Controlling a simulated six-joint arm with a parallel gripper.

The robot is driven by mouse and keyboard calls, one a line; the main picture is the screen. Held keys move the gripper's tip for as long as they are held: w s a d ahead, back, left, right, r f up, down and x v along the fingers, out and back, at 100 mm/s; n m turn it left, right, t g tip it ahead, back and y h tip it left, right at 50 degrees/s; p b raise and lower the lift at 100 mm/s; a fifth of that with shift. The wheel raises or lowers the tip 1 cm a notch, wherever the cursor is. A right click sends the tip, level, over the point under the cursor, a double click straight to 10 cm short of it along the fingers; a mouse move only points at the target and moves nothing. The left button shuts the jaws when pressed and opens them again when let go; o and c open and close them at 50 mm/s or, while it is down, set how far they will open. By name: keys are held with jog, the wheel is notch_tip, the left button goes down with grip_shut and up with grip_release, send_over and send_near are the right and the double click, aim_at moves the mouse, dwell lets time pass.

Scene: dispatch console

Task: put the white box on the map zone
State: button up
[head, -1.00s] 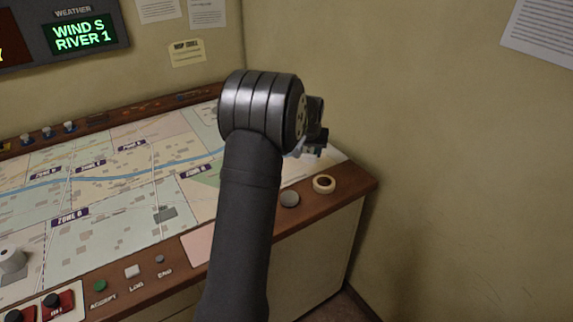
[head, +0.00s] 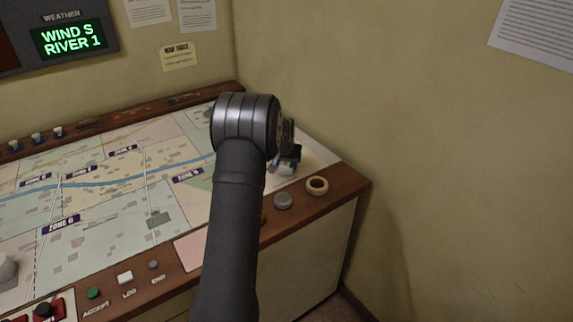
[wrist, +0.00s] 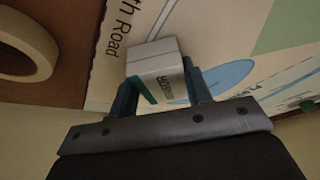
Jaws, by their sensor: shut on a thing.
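The white box (wrist: 153,52), with a teal patch and dark lettering, is between the two fingers of my gripper (wrist: 159,76) in the wrist view. The gripper is shut on it. In the head view my gripper (head: 289,156) is partly behind my arm, and a bit of the white box (head: 287,169) shows below it, over the right end of the map. I cannot tell whether the box touches the surface. The map (head: 110,205) has several labelled zones, one of them Zone G (head: 61,224). The wrist view shows the map (wrist: 220,30) with "th Road" lettering and a blue patch.
A tape roll (head: 317,185) and a grey disc (head: 283,201) sit on the console's wooden front edge, near the gripper. Accept (head: 93,293), Log (head: 125,278) and End (head: 153,265) buttons line that edge. The wall is close on the right. Much of the map's left is clear.

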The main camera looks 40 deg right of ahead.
jog(key=shift+f, duration=0.1)
jog(key=o, duration=1)
jog(key=shift+r, duration=0.4)
jog(key=v, duration=1.1)
jog(key=shift+a+r, duration=0.15)
jog(key=shift+s, duration=0.1)
